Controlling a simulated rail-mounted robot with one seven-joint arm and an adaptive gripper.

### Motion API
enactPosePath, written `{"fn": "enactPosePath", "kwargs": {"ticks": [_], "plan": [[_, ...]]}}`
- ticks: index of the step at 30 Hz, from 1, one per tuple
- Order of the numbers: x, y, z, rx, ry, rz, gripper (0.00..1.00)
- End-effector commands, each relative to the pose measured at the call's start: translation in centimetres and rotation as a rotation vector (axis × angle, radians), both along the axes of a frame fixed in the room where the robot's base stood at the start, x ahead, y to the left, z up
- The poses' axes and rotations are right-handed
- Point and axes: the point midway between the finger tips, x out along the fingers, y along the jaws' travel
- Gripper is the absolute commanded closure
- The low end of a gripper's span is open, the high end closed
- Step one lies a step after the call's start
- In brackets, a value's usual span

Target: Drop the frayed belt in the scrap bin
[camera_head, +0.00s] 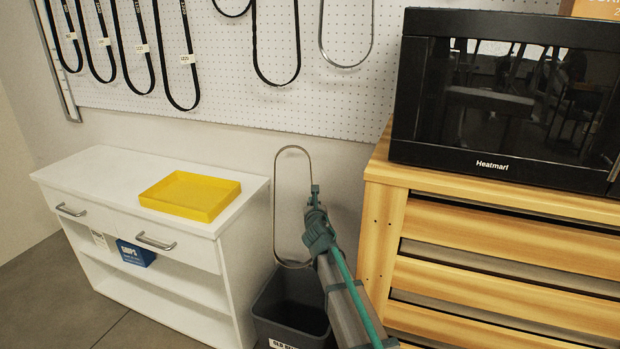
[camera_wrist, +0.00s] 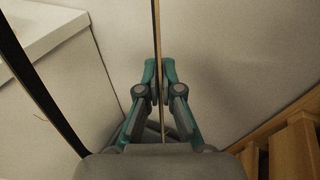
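The belt is a thin, upright loop (camera_head: 276,205), tan-edged in the head view. My gripper (camera_head: 314,200) is shut on its right side. In the wrist view, one strand of the belt (camera_wrist: 157,45) runs between the closed fingertips (camera_wrist: 160,92), and a wider dark strand (camera_wrist: 38,85) crosses at the left, with a fine loose thread near it. A dark grey bin (camera_head: 275,325) stands on the floor below the loop; its label is only partly readable. The loop's lower end hangs above the bin opening, apart from it. My arm hides part of the bin's right side.
A white cabinet (camera_head: 100,165) with a yellow tray (camera_head: 190,196) stands left of the bin. A wooden drawer unit (camera_head: 480,240) carrying a black microwave (camera_head: 500,110) stands at right. Other belts (camera_head: 184,50) hang on the pegboard (camera_head: 225,75) behind.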

Motion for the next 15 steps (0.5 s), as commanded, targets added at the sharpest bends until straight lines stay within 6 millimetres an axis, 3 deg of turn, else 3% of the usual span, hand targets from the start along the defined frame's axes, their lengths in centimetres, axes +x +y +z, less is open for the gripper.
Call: {"fn": "enactPosePath", "kwargs": {"ticks": [1, 6, 15], "plan": [[-0.7, -0.3, -1.8, 0.000, 0.005, 0.006, 1.00], [-1.7, -0.6, -4.3, -0.002, 0.011, 0.021, 1.00], [-1.9, -0.7, -5.8, 0.000, 0.012, 0.026, 1.00]]}}
